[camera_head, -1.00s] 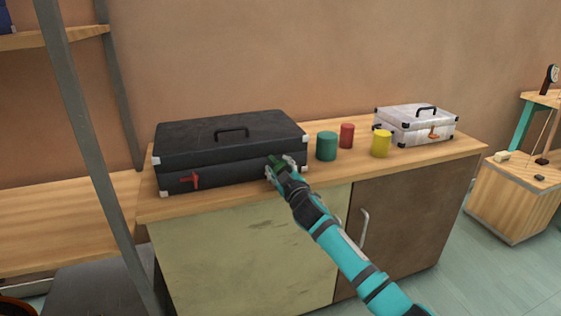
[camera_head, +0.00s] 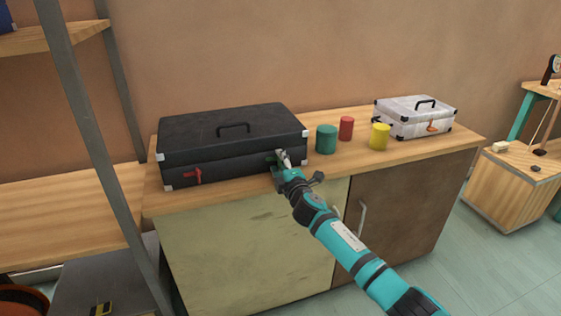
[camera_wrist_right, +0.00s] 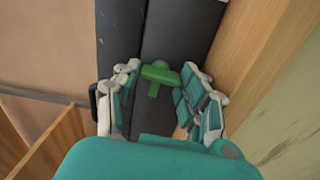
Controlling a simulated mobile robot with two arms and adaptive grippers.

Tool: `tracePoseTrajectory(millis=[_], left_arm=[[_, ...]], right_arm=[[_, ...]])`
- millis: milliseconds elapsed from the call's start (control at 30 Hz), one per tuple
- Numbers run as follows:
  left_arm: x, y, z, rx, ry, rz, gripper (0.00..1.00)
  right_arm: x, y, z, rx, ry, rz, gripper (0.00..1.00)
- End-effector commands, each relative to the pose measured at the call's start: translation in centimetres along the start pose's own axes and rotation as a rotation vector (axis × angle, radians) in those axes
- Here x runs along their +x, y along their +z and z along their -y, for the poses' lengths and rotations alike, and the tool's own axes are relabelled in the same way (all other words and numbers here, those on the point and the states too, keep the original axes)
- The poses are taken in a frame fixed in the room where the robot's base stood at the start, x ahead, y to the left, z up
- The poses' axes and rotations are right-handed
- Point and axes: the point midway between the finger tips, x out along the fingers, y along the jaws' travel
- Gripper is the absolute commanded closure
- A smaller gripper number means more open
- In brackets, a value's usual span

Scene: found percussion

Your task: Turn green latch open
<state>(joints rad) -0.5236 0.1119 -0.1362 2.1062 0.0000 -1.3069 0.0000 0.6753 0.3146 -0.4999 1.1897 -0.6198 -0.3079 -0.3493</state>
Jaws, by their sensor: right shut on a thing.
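The black case (camera_head: 233,138) lies closed on the cabinet top, with a handle on its lid. A red latch (camera_head: 193,176) is on its front at the left. The green latch (camera_head: 271,159) is on its front at the right, partly covered by my right gripper (camera_head: 281,160). In the right wrist view the green latch (camera_wrist_right: 160,73) shows as a T-shape between the two fingers of the right gripper (camera_wrist_right: 158,88), which is shut on it. My left gripper is not in view.
A green cylinder (camera_head: 326,139), a red cylinder (camera_head: 346,128) and a yellow cylinder (camera_head: 379,136) stand right of the black case. A white case (camera_head: 416,116) with an orange latch is farther right. A grey shelf post (camera_head: 90,140) rises at the left.

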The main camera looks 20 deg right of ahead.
Motion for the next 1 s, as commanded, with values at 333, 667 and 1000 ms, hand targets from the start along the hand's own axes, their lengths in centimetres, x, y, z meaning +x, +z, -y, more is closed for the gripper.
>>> tracePoseTrajectory(millis=[333, 667, 1000], left_arm=[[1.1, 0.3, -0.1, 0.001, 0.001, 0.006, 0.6], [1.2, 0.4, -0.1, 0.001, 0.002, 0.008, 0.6], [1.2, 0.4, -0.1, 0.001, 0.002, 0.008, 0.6]], right_arm=[[0.0, -0.1, 0.2, -0.089, -0.002, -0.001, 0.9], [0.0, -0.1, 0.2, -0.096, -0.002, -0.001, 0.9], [0.0, 0.0, 0.2, -0.094, -0.002, -0.001, 0.35]])
